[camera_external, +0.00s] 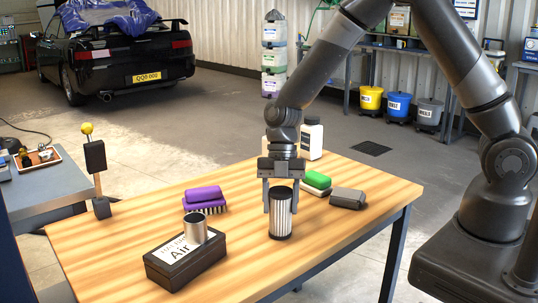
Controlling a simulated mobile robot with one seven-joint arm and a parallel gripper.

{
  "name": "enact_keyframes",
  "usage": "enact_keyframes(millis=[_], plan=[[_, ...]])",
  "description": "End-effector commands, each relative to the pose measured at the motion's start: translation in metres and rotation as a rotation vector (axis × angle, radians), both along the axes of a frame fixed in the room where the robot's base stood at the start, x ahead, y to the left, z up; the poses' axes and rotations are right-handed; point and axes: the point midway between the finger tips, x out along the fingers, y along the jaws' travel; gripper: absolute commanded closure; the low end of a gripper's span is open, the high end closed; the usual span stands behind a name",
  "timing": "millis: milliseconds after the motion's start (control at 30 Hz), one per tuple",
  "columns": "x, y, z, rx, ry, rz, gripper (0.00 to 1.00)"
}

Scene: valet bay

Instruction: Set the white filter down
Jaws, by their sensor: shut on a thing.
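The white filter (281,222) is an upright pleated cylinder with black end caps, near the middle of the wooden table (345,208). My gripper (281,207) points straight down, with one finger on each side of the filter, and is shut on it. The filter's lower cap is at or very close to the table top; I cannot tell if it touches. The filter's top is in view below the palm.
A black box (180,268) labelled "Air" with a silver cylinder (194,228) on top stands front left. A purple brush (205,200) lies left, a green-topped block (317,180) and grey block (347,198) right, a white bottle (312,138) behind. Front right of the table is clear.

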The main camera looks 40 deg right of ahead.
Motion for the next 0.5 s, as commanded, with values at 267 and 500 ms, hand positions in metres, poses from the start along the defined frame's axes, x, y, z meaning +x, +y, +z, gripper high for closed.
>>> enact_keyframes(millis=[267, 500], plan=[[0.0003, -0.0004, -0.0028, 0.0, 0.0, -0.001, 0.46], [0.0002, -0.0003, -0.0025, 0.0, 0.0, -0.001, 0.28]])
